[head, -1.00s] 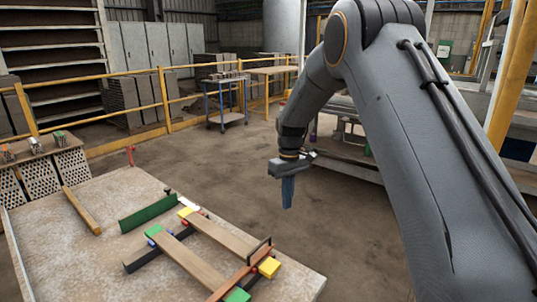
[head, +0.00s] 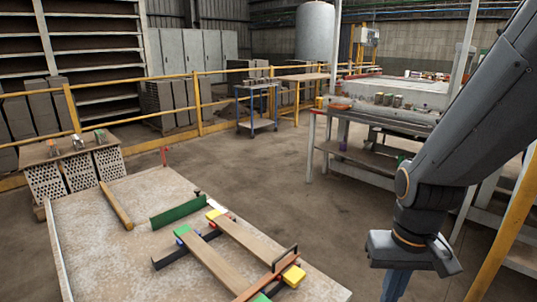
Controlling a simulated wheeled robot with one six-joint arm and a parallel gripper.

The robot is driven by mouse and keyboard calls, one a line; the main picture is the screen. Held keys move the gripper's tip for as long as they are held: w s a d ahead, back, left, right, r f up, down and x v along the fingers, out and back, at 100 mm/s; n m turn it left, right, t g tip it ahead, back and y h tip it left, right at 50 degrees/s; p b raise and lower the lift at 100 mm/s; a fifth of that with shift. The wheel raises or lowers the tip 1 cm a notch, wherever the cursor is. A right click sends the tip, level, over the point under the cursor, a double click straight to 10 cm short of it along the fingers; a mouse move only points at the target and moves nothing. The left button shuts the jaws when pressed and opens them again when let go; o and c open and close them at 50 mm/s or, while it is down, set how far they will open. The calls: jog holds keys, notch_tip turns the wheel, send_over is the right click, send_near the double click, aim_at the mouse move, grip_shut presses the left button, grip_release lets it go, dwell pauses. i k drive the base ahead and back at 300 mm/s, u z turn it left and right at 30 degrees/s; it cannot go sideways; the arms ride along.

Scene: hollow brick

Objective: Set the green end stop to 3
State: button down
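The green end stop (head: 180,212) is a long green bar standing on edge on the stone-topped table (head: 95,235). Its right end is close to a yellow block (head: 214,214) and a small black knob (head: 197,192). A pale strip (head: 222,203) lies just beyond; any numbers on it are too small to read. My gripper (head: 396,286) hangs at the lower right, off the table and well to the right of the end stop. Its blue-grey fingers point down and run out of the picture, so their opening is unclear. I see nothing held in it.
Two wooden slats (head: 215,262) (head: 250,240) with coloured end blocks lie right of the end stop, crossed by a reddish-brown bar (head: 268,280) with a black handle (head: 285,257). A loose wooden bar (head: 116,205) lies left. Hollow bricks (head: 75,172) stand beyond. Open floor separates table and gripper.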

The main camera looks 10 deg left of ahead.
aim_at(162, 218)
jog(key=z, duration=0.45)
jog(key=k, duration=0.55)
jog(key=z, duration=0.65)
jog(key=i, duration=1.55)
jog(key=u, duration=0.4)
jog(key=i, duration=1.5)
jog(key=u, duration=1.65)
jog(key=i, duration=1.15)
jog(key=u, duration=0.9)
